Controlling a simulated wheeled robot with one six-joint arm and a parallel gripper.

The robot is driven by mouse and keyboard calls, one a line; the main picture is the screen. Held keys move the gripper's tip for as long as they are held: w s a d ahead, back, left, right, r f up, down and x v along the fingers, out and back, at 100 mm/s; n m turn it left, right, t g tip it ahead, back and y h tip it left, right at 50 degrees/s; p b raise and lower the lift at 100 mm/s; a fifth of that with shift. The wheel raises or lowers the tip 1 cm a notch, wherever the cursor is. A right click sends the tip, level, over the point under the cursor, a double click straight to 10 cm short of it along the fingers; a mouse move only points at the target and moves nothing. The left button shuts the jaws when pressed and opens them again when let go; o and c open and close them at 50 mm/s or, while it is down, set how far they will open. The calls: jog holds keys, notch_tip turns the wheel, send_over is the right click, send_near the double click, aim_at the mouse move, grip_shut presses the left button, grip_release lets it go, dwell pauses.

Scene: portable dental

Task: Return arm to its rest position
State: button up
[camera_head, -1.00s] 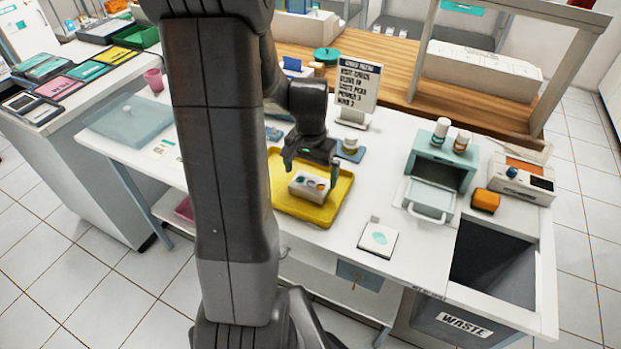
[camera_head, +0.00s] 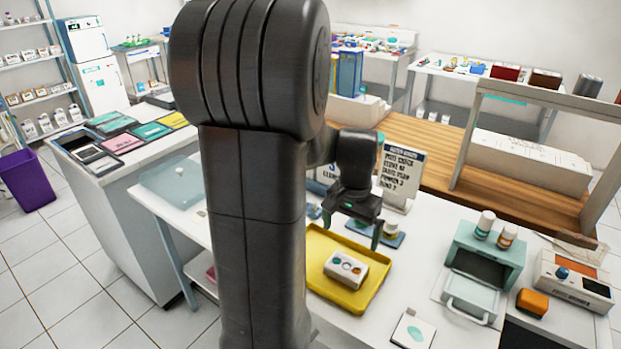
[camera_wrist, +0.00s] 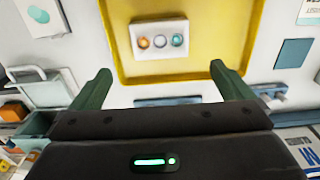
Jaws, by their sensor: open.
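My gripper (camera_head: 352,228) is open and empty, raised above the back edge of the yellow tray. In the wrist view my gripper (camera_wrist: 160,82) shows its two green fingers spread wide with nothing between them. My arm stands large in the middle of the head view and hides part of the table. The white block with several round wells (camera_head: 346,269) sits in the yellow tray (camera_head: 318,240), apart from the fingers. It also shows in the wrist view (camera_wrist: 160,28).
A lettered sign (camera_head: 402,170) stands close behind my gripper. An orange block (camera_head: 532,302) and a white device (camera_head: 575,282) are farther right. A wooden shelf frame (camera_head: 470,130) is behind.

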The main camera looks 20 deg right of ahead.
aim_at(346, 269)
notch_tip(346, 269, down, 12)
jog(key=shift+f+b, duration=0.1)
jog(key=shift+b, duration=0.45)
notch_tip(346, 269, up, 3)
jog(key=shift+r, duration=0.6)
